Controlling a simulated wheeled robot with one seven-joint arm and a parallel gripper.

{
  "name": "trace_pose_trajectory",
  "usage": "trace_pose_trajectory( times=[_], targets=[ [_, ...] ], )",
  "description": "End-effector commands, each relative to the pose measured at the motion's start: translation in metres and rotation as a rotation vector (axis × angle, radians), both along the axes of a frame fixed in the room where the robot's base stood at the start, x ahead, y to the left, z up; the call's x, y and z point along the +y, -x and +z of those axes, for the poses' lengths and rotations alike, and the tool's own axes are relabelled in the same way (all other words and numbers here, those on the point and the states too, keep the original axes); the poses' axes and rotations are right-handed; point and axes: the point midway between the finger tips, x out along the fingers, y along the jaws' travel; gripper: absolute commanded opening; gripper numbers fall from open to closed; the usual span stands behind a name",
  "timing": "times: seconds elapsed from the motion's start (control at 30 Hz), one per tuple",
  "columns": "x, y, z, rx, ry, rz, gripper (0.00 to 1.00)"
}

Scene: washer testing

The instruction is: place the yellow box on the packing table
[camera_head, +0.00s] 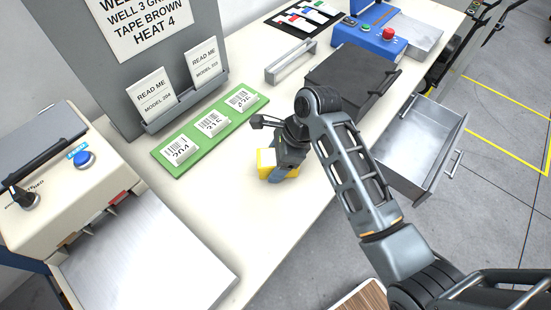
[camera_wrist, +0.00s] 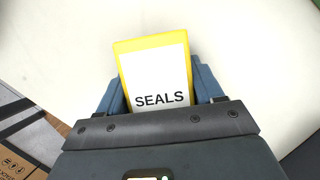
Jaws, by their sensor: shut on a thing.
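The yellow box (camera_head: 265,163) is at the middle of the white packing table (camera_head: 240,215), partly hidden by my gripper (camera_head: 277,168). In the wrist view the yellow box (camera_wrist: 150,44) shows a white label reading SEALS. My gripper (camera_wrist: 160,95) is shut on it, with a blue-grey finger at each side. The white table surface lies behind the box in the wrist view. I cannot tell whether the box touches the table or is slightly above it.
A green board (camera_head: 207,128) with numbered cards lies just left of the box. A grey sign board with READ ME cards (camera_head: 153,96) stands behind it. A dark box (camera_head: 350,76) and an open metal drawer (camera_head: 415,145) are to the right. The near table strip is clear.

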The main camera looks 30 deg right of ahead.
Motion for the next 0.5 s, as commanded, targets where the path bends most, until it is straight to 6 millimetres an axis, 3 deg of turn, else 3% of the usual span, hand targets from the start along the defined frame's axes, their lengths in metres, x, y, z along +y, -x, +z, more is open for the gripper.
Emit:
trace_pose_trajectory(
  times=[0.03,0.07,0.3,0.5],
  targets=[
    [0.0002,0.0000,-0.0014,0.000,0.000,0.000,0.29],
    [0.0002,0.0001,-0.0020,0.001,0.000,0.000,0.67],
    [0.0001,0.0001,-0.0017,0.001,0.000,0.000,0.90],
    [0.0001,0.0001,-0.0016,0.001,0.000,0.000,0.92]
  ],
)
